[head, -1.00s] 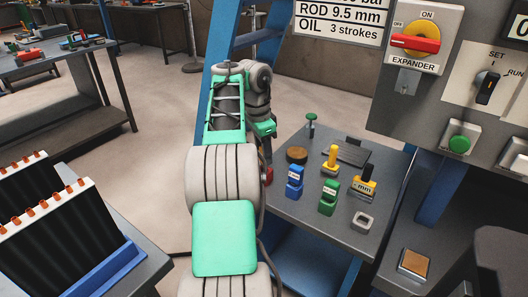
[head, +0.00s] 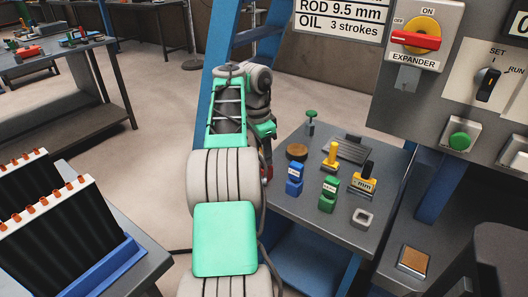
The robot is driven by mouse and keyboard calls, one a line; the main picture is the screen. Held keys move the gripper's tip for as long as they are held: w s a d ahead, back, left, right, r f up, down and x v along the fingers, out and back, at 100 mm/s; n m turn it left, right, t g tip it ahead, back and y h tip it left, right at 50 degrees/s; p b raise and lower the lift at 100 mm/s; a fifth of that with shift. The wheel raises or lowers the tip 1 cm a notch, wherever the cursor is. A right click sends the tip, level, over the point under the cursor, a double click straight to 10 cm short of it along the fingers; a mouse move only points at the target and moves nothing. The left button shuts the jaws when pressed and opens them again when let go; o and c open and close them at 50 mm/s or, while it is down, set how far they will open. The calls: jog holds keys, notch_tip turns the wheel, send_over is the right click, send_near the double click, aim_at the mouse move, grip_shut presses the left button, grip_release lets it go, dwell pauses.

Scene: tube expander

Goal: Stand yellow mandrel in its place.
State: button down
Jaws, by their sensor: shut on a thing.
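My gripper (head: 267,158) is at the far end of my arm, by the left edge of the small grey table. My arm hides most of it, and its fingers are hard to see. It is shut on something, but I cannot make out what. A small red part shows at its lower end. A yellow upright piece with a knob-like top (head: 331,155) stands on the table, right of my gripper and apart from it. A yellow block with a black top and an "mm" label (head: 364,184) stands further right. I cannot tell which of these, if either, is the yellow mandrel.
The small table (head: 290,213) also holds a blue block (head: 294,179), a green block (head: 328,195), a brown round piece (head: 297,152), a green-topped pin (head: 311,121), a dark ribbed plate (head: 347,149) and a grey square ring (head: 362,217). The expander panel (head: 410,110) rises at right.

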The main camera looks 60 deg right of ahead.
jog(key=shift+f, duration=0.2)
jog(key=c, duration=0.9)
grip_release()
jog(key=shift+o, duration=0.4)
jog(key=shift+f, duration=0.1)
jog(key=o, duration=0.4)
jog(key=shift+c, duration=0.2)
jog(key=shift+o, duration=0.3)
jog(key=o, duration=0.4)
jog(key=shift+c, duration=0.2)
jog(key=shift+o, duration=0.2)
